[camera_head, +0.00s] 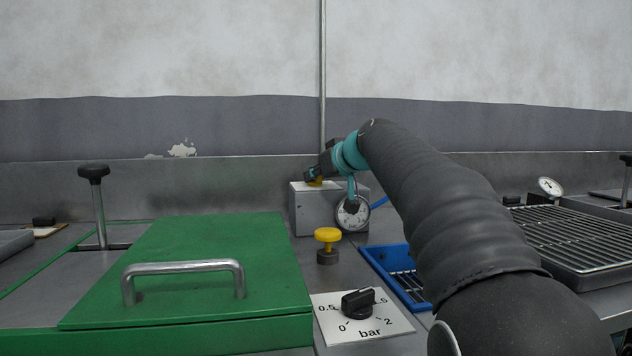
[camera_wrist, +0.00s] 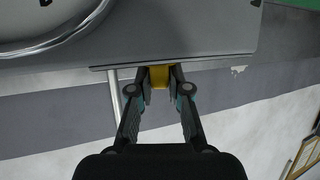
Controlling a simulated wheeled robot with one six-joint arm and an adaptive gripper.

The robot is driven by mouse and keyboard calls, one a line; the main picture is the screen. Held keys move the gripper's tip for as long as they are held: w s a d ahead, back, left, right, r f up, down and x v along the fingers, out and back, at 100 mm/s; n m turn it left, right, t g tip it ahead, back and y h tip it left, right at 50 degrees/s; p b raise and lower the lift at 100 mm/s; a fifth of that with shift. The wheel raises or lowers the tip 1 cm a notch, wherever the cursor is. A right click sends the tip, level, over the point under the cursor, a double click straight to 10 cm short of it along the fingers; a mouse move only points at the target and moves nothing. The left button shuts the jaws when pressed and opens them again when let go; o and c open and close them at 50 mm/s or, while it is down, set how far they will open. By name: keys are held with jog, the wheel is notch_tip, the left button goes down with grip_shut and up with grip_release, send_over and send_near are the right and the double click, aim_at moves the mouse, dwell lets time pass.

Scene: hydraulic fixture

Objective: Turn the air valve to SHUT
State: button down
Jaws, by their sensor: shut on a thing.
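The air valve is a grey box (camera_head: 305,213) at the back of the bench, with a yellow handle (camera_head: 315,183) on its top and a round gauge on its front. In the wrist view the yellow handle (camera_wrist: 160,77) sits between my two fingers, against the grey box (camera_wrist: 200,40). My gripper (camera_wrist: 160,88) is shut on the yellow handle. In the head view my gripper (camera_head: 314,174) is small and partly covers the handle. The handle's angle and any SHUT marking cannot be read.
A yellow knob (camera_head: 328,236) stands in front of the box. A green lid (camera_head: 200,260) with a metal handle is at left. A black dial (camera_head: 358,303) on a bar-marked plate is in front. A blue tray (camera_head: 385,262) lies right, partly behind my arm. A vertical pipe (camera_head: 323,80) rises behind.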

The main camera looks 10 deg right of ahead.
jog(key=shift+f+n+g+y+b, duration=0.1)
jog(key=shift+n+g+y+b, duration=0.5)
jog(key=shift+n+y, duration=0.4)
jog(key=c, duration=1.1)
grip_release()
jog(key=v, duration=1.2)
